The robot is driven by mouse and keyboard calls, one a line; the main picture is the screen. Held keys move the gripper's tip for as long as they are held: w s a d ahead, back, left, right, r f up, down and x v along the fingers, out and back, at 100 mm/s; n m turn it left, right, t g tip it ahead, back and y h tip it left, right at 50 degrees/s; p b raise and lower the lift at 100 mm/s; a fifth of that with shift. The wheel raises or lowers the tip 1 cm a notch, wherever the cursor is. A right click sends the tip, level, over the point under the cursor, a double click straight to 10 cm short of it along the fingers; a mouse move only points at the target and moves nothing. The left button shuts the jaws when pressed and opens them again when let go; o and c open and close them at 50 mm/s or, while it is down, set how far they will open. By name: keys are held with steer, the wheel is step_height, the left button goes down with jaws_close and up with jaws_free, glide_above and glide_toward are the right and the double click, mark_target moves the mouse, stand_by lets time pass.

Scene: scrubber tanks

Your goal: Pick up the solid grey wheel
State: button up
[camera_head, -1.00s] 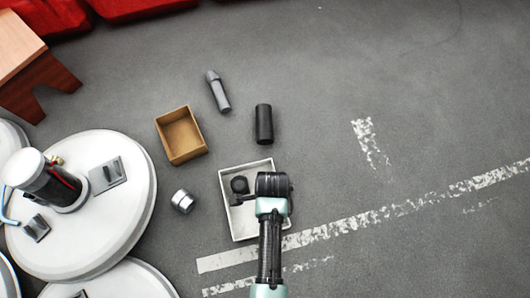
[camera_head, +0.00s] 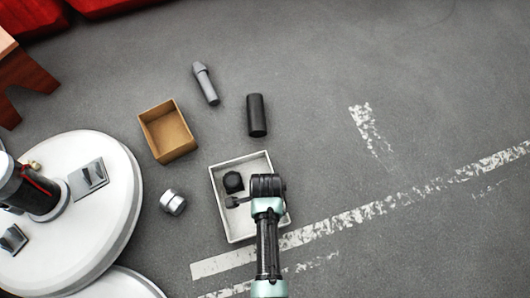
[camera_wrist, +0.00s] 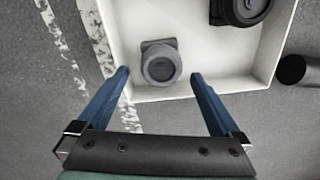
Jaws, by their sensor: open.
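The solid grey wheel (camera_wrist: 159,63) lies in the white tray (camera_wrist: 199,84), near the tray's wall, in the wrist view. It is a round grey disc with a blocky part beside it. My gripper (camera_wrist: 160,76) is open, its two blue fingers apart on either side of the wheel's near edge, with nothing between them held. Whether the fingers are level with the wheel I cannot tell.
A black wheel-like part (camera_head: 233,182) shares the tray. A black cylinder (camera_head: 257,115), a grey bolt-like part (camera_head: 206,83), an open cardboard box (camera_head: 150,143) and a silver cap (camera_head: 172,201) lie around it. White round tanks (camera_head: 100,225) stand at left. The floor at right is clear.

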step_height(320, 180, down, 4)
steer(key=b, duration=0.2)
steer(key=shift+w+r+b, duration=0.1)
steer(key=shift+r+b, duration=0.05)
steer(key=shift+b, duration=0.25)
steer(key=shift+r, duration=0.1)
steer(key=c, duration=1.4)
steer(key=shift+o, duration=0.2)
steer(key=shift+r, duration=0.15)
